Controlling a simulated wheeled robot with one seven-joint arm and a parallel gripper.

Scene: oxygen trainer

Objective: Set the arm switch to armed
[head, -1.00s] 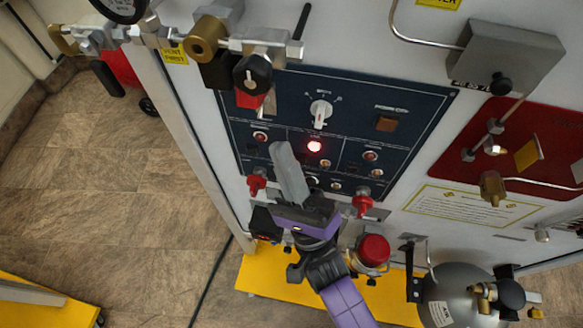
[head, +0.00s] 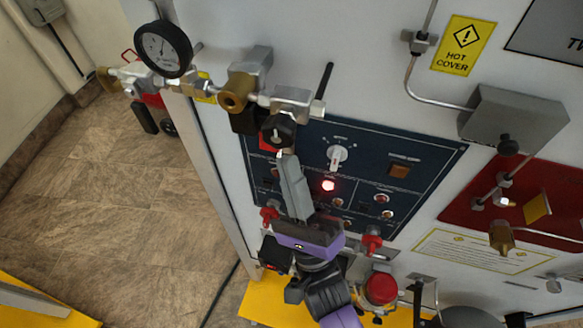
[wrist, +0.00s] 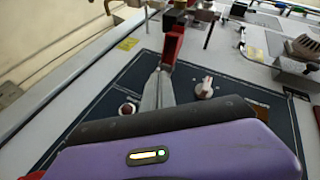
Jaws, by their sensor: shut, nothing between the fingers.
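The dark blue control panel (head: 425,165) carries a white rotary knob (head: 337,157) at its upper middle, a lit red lamp (head: 328,185) and several small controls. Their labels are too small to read, so I cannot tell which control is the arm switch. My gripper (head: 286,160) is shut and empty, in front of the panel's upper left, left of the white knob and just below a black valve knob (head: 279,131). In the wrist view, my fingertips (wrist: 159,75) appear close to a red part (wrist: 172,47); contact is unclear. The white knob (wrist: 205,88) is to their right. My gripper hides part of the panel.
A brass valve (head: 236,95) and a pressure gauge (head: 163,48) jut out above the panel's left side. A grey box (head: 513,118) and a red panel (head: 515,200) are at right. Red-handled fittings (head: 371,243) stand below. Floor at left is open.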

